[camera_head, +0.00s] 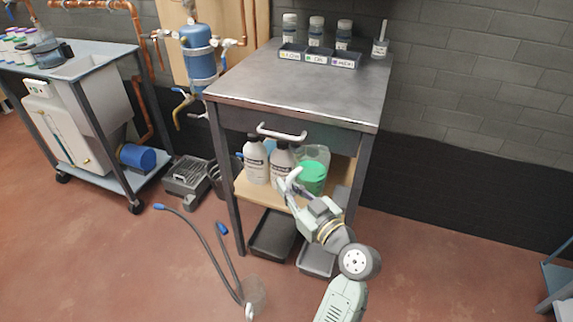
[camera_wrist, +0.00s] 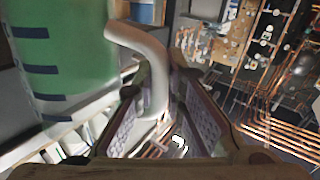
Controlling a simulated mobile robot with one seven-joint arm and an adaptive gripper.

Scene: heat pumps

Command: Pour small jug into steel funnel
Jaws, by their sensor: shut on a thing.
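The small jug (camera_head: 312,179), with green contents, is at the lower shelf of the steel-topped cart. In the wrist view the jug (camera_wrist: 62,55) fills the left side, with dark level marks on its wall and a pale curved handle. My gripper (camera_head: 289,184) reaches it from the front. In the wrist view my gripper (camera_wrist: 155,100) has its two pads on either side of the handle and is shut on it. I cannot tell whether the jug's base touches the shelf. I cannot make out the steel funnel in either view.
Two white bottles (camera_head: 268,163) stand left of the jug on the wooden shelf (camera_head: 240,189). The cart top (camera_head: 300,88) is above, with a drawer handle (camera_head: 282,132) projecting. Hoses (camera_head: 222,262) run on the floor to a clear container (camera_head: 256,292). A blue vessel (camera_head: 200,65) hangs on the wall.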

